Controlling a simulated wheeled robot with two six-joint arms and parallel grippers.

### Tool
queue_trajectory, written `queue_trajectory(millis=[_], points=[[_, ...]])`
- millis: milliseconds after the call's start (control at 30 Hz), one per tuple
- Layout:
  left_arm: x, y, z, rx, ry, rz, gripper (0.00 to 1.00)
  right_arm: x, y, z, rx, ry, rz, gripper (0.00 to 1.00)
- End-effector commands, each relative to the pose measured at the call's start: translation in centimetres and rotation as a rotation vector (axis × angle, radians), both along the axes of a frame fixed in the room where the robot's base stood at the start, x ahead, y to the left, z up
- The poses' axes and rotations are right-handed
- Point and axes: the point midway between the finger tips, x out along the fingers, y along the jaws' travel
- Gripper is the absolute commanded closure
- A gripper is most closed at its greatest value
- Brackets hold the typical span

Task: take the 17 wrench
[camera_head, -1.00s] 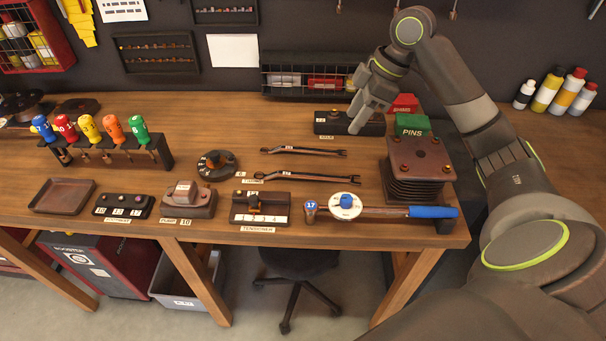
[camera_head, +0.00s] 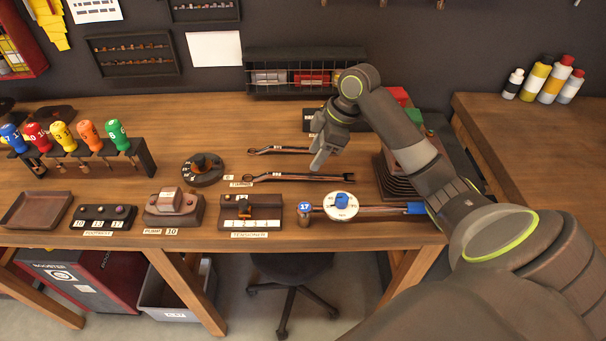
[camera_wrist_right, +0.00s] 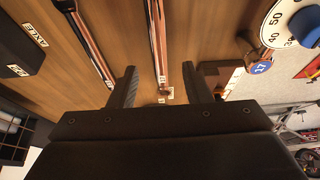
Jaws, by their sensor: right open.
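A round dial tool with a blue knob and a blue handle (camera_head: 342,206) lies along the bench's front edge. A tag reading 17 (camera_head: 305,207) is on its left end and also shows in the right wrist view (camera_wrist_right: 262,68). Two dark combination wrenches lie behind it, a nearer one (camera_head: 290,178) and a farther one (camera_head: 281,150); I cannot read a size on either. My right gripper (camera_head: 318,165) is open above the nearer wrench. In the right wrist view, that wrench (camera_wrist_right: 158,40) runs between the open fingers (camera_wrist_right: 158,86), not gripped. My left gripper is not in view.
A dark stacked block (camera_head: 392,185) stands right of the wrenches, partly behind my right arm. A tensioner block (camera_head: 210,214) and a round dark holder (camera_head: 202,172) sit to the left. A screwdriver rack (camera_head: 143,160) is farther left. A wire basket (camera_head: 300,90) stands behind.

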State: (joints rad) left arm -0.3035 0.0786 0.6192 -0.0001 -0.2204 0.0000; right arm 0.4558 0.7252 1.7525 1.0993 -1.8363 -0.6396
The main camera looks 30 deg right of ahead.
Motion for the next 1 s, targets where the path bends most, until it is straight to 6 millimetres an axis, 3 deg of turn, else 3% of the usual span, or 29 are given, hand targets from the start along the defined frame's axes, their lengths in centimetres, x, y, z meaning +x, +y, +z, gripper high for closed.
queue_trajectory(millis=[267, 600, 867, 1000], points=[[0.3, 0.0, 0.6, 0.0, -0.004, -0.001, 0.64, 0.4, 0.7, -1.9, 0.001, 0.001, -0.001, 0.56], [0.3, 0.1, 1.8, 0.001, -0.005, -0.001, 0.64, 1.3, 2.0, -6.0, 0.0, 0.002, -0.001, 0.56], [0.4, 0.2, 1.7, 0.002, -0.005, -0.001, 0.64, 1.4, 2.0, -6.3, -0.002, 0.0, 0.001, 0.56], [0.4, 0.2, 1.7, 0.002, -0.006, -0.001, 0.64, 1.4, 2.0, -6.3, -0.001, 0.0, 0.0, 0.73]])
